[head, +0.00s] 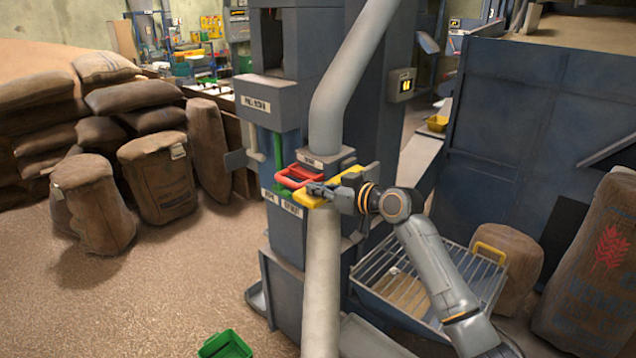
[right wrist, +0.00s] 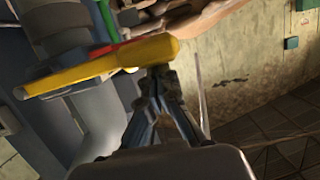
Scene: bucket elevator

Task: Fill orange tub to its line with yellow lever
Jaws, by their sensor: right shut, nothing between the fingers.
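The yellow lever (head: 309,200) sticks out from the front of the grey elevator column (head: 289,235), just below a red loop handle (head: 293,175). My right gripper (head: 318,188) is at the yellow lever, its arm coming in from the right. In the right wrist view the yellow lever (right wrist: 110,60) crosses the upper left, and my fingertips (right wrist: 158,73) are closed together right against or just beside its end. I cannot tell if they touch. Nothing is between the fingers. I make out no orange tub. My left gripper is out of view.
A green handle (head: 279,160) stands left of the red one. A green tub (head: 225,345) sits on the floor at the bottom edge. A wire-topped bin (head: 400,285) stands beneath my right arm. Sacks (head: 157,180) fill the left. The floor at lower left is clear.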

